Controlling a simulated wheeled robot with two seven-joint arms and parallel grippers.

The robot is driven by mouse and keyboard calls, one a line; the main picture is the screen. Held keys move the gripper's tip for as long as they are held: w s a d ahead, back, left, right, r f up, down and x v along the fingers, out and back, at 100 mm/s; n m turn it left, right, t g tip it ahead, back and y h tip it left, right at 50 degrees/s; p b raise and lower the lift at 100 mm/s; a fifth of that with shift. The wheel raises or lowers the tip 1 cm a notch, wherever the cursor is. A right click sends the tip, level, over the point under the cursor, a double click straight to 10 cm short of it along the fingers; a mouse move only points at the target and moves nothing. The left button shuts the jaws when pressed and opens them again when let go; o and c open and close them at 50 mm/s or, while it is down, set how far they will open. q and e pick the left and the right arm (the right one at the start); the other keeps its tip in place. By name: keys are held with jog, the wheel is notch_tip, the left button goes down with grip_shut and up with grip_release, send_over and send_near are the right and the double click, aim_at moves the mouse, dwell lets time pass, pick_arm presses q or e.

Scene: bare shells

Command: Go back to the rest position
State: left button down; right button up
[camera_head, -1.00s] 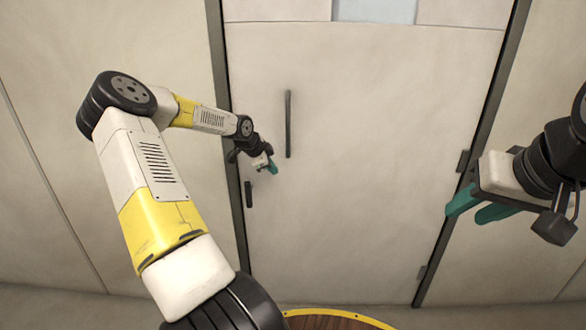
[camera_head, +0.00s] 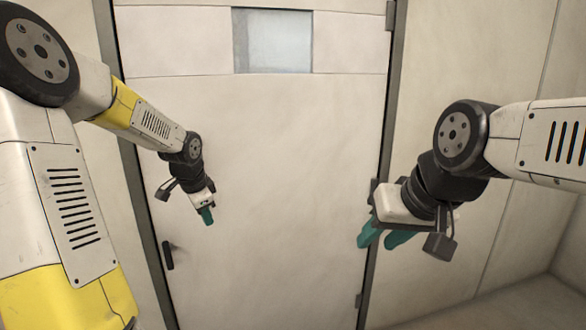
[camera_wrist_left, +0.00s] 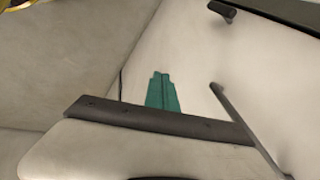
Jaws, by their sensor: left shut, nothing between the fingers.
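My left gripper (camera_head: 206,215) hangs in front of the pale door, pointing down, with its green fingers together and nothing between them. My right gripper (camera_head: 384,238) is at the right in the head view, in front of the door's right edge. Its two green fingers are spread apart and look empty.
The pale door (camera_head: 270,150) stands shut, with a small window (camera_head: 275,40) near its top. A small dark handle (camera_head: 168,256) is at its left edge, below my left gripper. Bare wall (camera_head: 450,60) and a corner lie at the right.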

pick_arm(q)
jog(key=s+d+r+n, duration=0.3)
jog(key=s+r, duration=0.1)
jog(key=s, duration=0.4)
jog(key=s+d+r+n+t+h, duration=0.1)
jog(key=s+d+r+n, duration=0.2)
jog(key=s, duration=0.6)
jog(key=s+d+r+n+t+h, duration=0.1)
jog(key=s+d+r+n, duration=0.3)
jog(key=s, duration=0.5)
jog(key=shift+d+r, duration=0.25)
jog(key=shift+r, duration=0.2)
jog(key=shift+s, duration=0.1)
